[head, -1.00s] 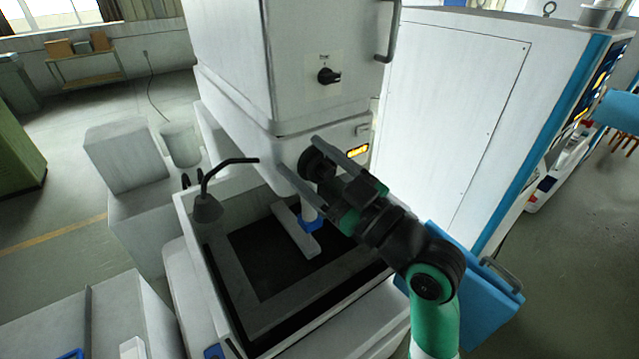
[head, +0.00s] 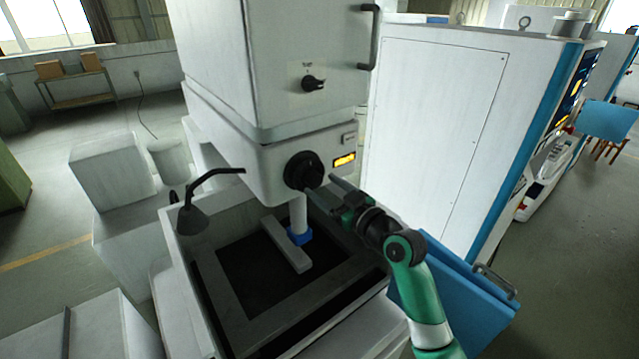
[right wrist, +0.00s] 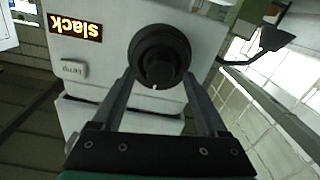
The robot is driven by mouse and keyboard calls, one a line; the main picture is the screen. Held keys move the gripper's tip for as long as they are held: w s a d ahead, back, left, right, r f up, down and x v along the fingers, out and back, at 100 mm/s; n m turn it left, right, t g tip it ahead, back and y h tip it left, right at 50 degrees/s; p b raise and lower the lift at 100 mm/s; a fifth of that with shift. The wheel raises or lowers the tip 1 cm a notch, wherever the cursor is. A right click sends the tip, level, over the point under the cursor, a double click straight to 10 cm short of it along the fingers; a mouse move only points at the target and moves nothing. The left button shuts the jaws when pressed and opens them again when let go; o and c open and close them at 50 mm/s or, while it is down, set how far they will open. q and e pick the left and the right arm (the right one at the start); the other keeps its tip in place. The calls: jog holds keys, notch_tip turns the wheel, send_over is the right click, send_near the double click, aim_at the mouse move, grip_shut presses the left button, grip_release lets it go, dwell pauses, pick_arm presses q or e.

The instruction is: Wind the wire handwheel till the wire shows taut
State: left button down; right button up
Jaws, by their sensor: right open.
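The black wire handwheel (head: 303,170) is on the front of the white machine head; it also shows in the right wrist view (right wrist: 160,55). The lit amber display (head: 344,160) is right of it; in the right wrist view the display (right wrist: 78,27) appears upside down and reads "slack". My right gripper (head: 321,186) is open and empty, at the handwheel's lower right. In the right wrist view its fingers (right wrist: 158,79) point toward the wheel, one on each side of its lower part. I cannot tell whether they touch it. My left gripper is out of view.
A black rotary switch (head: 314,83) is on the cabinet above. Below the head, a work tank (head: 208,290) holds a pale bar (head: 285,245) and a blue part (head: 299,236). A bent black lamp (head: 192,218) stands at its left. A blue panel (head: 455,290) is beside my right arm.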

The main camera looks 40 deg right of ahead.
jog(key=shift+w+d, duration=0.1)
jog(key=shift+w, duration=1.05)
grip_shut()
jog(key=shift+m, duration=0.4)
jog(key=m+p, duration=0.1)
jog(key=m, duration=0.2)
jog(key=shift+m+p, duration=0.45)
jog(key=shift+m, duration=1.45)
